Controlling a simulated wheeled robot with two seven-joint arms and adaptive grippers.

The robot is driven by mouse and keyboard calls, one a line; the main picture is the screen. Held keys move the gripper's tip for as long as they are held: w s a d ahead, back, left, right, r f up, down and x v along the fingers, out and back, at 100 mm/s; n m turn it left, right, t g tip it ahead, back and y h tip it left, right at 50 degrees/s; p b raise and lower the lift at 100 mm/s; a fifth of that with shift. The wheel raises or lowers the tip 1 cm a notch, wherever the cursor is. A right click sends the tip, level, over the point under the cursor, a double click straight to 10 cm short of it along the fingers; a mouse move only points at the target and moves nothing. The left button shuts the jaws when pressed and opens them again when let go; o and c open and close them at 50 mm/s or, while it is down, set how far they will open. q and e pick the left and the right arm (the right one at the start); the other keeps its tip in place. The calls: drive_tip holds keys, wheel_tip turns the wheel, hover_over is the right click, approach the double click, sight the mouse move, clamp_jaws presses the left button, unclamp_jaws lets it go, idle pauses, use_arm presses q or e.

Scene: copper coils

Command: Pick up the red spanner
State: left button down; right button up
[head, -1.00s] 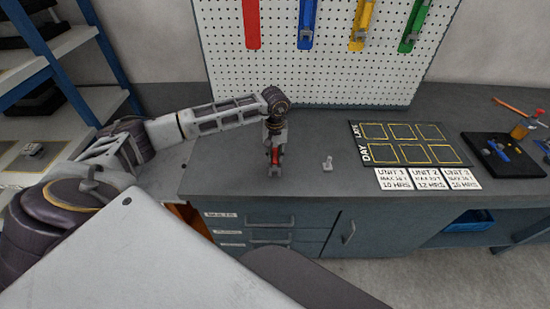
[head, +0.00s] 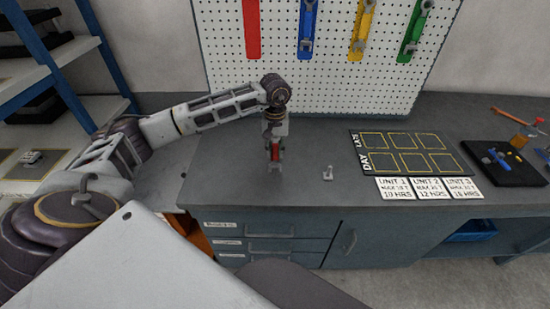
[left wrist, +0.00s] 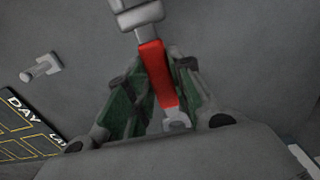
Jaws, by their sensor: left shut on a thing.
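The red spanner (head: 275,153) hangs upright in my left gripper (head: 274,143), over the front left part of the grey bench. In the left wrist view the spanner (left wrist: 155,72) shows a red handle with grey metal ends, and the fingers stand on either side of it. My left gripper is shut on the spanner. In the head view its lower end seems just above the bench top, though the gap is hard to judge. My right gripper is not in view.
A small grey fitting (head: 328,173) stands on the bench right of the spanner. Further right are a dark board (head: 405,169) with yellow squares and white unit cards (head: 397,189). A pegboard (head: 335,75) with coloured holders stands behind. The bench between is clear.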

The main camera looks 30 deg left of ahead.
sight(275, 151)
use_arm(q)
drive_tip(key=shift+r, duration=1.55)
drive_tip(key=shift+r, duration=0.1)
